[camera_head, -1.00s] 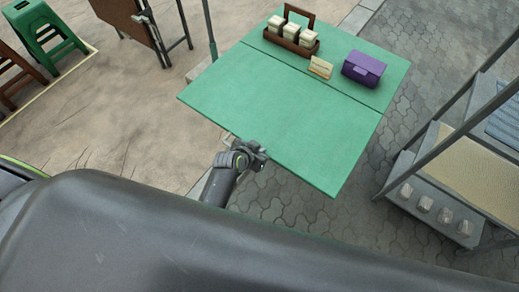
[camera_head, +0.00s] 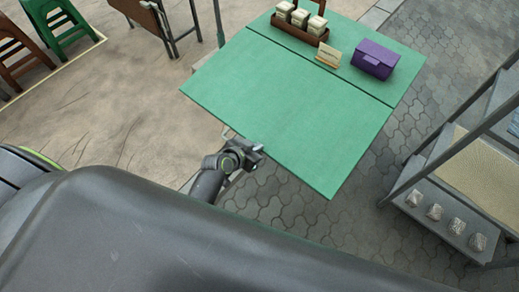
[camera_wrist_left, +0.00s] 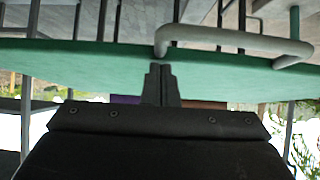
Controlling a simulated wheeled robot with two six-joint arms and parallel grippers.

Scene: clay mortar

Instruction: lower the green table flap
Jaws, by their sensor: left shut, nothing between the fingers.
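The green table flap (camera_head: 265,110) is the large near part of the green table top. It is up and level with the far part, with a dark seam between them. A light grey bar handle shows at its near edge (camera_head: 228,133); it is larger in the left wrist view (camera_wrist_left: 235,39). My left gripper (camera_head: 257,152) is at the flap's near edge, just right of the handle. In the left wrist view its fingers (camera_wrist_left: 160,80) are shut and empty, in front of the green edge. Whether they touch it I cannot tell. My right gripper is not in view.
On the table's far part stand a wooden caddy with jars (camera_head: 300,27), a small card (camera_head: 328,54) and a purple box (camera_head: 375,58). A metal shelf rack (camera_head: 440,205) stands at right. Stools (camera_head: 55,22) are at upper left. Paving below the flap is clear.

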